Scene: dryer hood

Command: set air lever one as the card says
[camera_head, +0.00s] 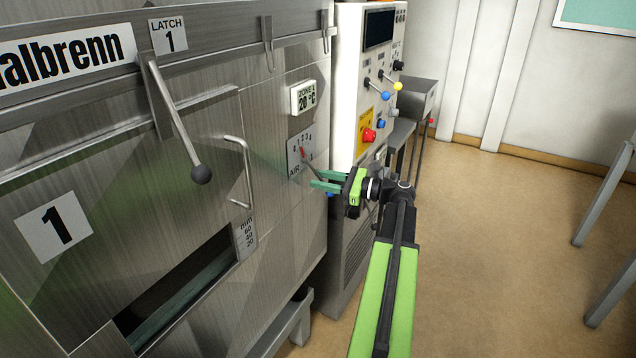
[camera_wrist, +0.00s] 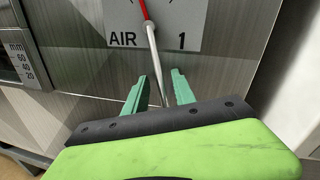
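The air lever one is a thin silver rod (camera_wrist: 153,50) on a pale plate (camera_wrist: 185,20) marked AIR 1. Its red pointer (camera_wrist: 143,8) points up and slightly left. In the head view the plate (camera_head: 293,160) carries a 0 to 4 scale, and the red pointer (camera_head: 303,152) is near its upper part; the exact mark is unclear. My gripper (camera_wrist: 160,90) has its green fingers apart, with the rod running down between them; I cannot tell if they touch it. I see no readable setting card.
Left of the plate are a bar handle (camera_head: 240,170), the latch 1 lever (camera_head: 180,120) with a dark ball, and a slot with a mm scale (camera_head: 246,238). A zone 1 display (camera_head: 303,97) is above. A control panel (camera_head: 350,90) stands right; floor beyond is open.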

